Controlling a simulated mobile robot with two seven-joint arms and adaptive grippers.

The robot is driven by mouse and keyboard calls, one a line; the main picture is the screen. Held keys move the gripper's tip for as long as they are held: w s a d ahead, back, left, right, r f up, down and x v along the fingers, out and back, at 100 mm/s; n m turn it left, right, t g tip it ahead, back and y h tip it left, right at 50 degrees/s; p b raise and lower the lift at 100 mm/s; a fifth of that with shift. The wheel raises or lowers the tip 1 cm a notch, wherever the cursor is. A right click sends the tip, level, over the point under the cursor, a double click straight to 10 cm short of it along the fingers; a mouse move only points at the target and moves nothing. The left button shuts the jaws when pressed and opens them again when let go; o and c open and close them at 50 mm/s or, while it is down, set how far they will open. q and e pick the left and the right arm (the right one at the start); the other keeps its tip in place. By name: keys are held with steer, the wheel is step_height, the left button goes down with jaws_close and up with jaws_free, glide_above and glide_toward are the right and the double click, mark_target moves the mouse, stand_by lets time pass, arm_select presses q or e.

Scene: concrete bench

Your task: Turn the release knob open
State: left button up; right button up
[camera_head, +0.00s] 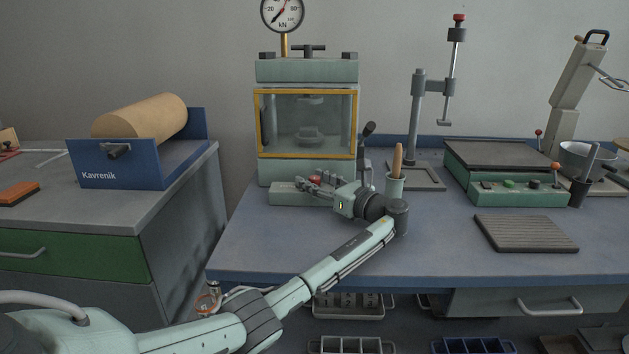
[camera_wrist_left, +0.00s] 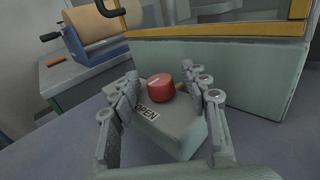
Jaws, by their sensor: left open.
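The red release knob (camera_wrist_left: 160,87) sits on a pale green block (camera_wrist_left: 178,128) at the foot of the press. In the head view the knob (camera_head: 315,180) shows small, partly hidden by my fingers. My left gripper (camera_head: 310,187) reaches in from the left and is at the knob. In the left wrist view its open fingers (camera_wrist_left: 163,97) stand either side of the knob, with gaps visible. My right gripper is not in view.
The press (camera_head: 306,120) with its yellow-framed window stands directly behind the knob. The front of the blue bench top (camera_head: 440,255) is clear.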

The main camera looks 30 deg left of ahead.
arm_select(q)
steer(key=v, duration=1.2)
stand_by(0.3)
